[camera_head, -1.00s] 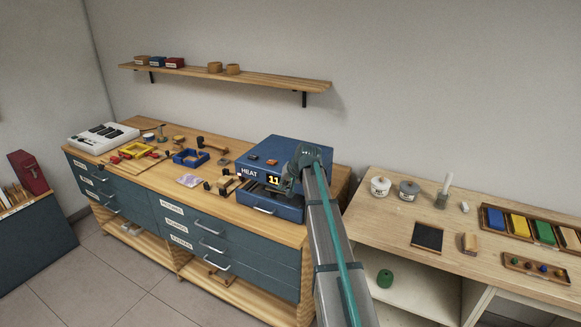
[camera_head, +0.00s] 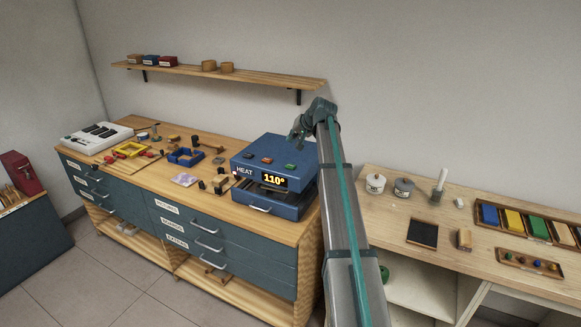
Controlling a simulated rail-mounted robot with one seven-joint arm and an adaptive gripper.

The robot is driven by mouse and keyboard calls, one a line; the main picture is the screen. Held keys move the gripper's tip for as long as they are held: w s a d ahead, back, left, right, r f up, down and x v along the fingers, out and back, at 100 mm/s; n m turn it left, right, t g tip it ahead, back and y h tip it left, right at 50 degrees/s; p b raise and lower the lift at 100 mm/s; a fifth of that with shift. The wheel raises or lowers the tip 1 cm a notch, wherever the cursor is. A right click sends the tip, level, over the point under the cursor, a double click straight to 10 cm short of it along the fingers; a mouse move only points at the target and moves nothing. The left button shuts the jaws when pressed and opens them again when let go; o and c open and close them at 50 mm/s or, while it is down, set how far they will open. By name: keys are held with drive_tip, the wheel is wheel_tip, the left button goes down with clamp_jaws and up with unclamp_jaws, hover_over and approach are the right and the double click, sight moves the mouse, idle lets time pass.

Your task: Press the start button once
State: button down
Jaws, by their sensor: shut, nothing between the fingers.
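The blue heat box (camera_head: 262,154) stands on the wooden top of the drawer cabinet. Its lit display (camera_head: 274,180) reads 110° beside the word HEAT. On its top are a dark button (camera_head: 250,155), a red button (camera_head: 267,160) and a green button (camera_head: 290,167). The labels by the buttons are too small to read, so I cannot tell which is marked start. My gripper (camera_head: 296,138) is shut and empty, raised above the rear right of the box. It looks apart from the buttons.
The cabinet top (camera_head: 235,221) carries yellow and blue frames and small tools left of the box. A wall shelf (camera_head: 220,76) hangs above. A pale bench (camera_head: 385,221) with jars and colored blocks stands on the right. The space above the box's front is open.

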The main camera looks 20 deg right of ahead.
sight(292, 166)
drive_tip(key=shift+f, duration=0.15)
drive_tip(key=shift+f+b, duration=1.85)
drive_tip(key=shift+f, duration=2.45)
drive_tip(key=shift+f, duration=0.1)
drive_tip(key=shift+f, duration=0.35)
drive_tip(key=shift+f+b, duration=0.35)
drive_tip(key=shift+b, duration=0.1)
drive_tip(key=shift+r, duration=0.8)
drive_tip(key=shift+p, duration=0.3)
